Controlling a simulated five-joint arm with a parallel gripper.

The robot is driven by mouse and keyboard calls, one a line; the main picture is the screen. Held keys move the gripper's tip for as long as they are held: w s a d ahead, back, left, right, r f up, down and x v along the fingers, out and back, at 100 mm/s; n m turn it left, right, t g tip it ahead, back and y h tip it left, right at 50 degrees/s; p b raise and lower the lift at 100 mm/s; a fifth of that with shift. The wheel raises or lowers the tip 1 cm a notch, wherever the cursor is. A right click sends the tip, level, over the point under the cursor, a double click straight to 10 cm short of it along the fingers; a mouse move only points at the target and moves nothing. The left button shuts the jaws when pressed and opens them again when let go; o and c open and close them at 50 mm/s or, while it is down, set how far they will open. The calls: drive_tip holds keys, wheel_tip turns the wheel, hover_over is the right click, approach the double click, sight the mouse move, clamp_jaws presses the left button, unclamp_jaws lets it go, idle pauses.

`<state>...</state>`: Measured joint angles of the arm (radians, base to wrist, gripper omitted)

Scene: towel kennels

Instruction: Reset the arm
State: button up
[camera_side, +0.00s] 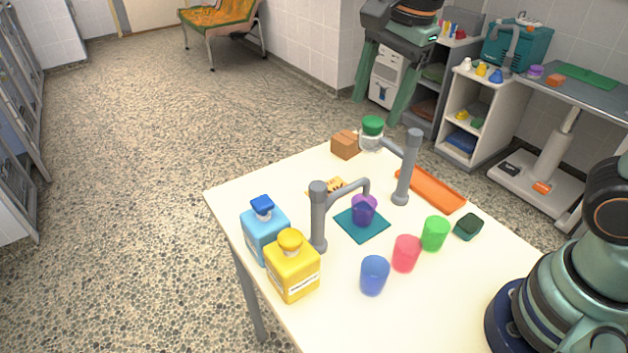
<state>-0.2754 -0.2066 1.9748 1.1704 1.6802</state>
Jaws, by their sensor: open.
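My arm stands at the right edge of the white table (440,310), with its base and lower links in view. Its end and my gripper are outside the picture. A purple cup (364,210) sits on a teal square mat (345,229) near the middle of the table. A blue cup (374,275), a red cup (406,253) and a green cup (435,233) stand in a row in front of my base. A dark green block (468,226) lies beside the green cup.
Two grey posts with bent arms (318,215) (407,170) rise near the mat. A blue bottle (264,232) and a yellow bottle (292,268) stand at the left edge. A brown box (345,145), a green-lidded jar (372,135) and an orange tray (430,190) lie farther back.

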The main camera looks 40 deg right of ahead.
drive_tip(key=s+d+f+n+t, duration=0.2)
drive_tip(key=s+d+n, duration=0.3)
drive_tip(key=d+n, duration=0.4)
drive_tip(key=n+t, duration=0.1)
drive_tip(key=n, duration=0.6)
drive_tip(key=shift+s+d+f+h, duration=0.3)
drive_tip(key=shift+s+d, duration=0.05)
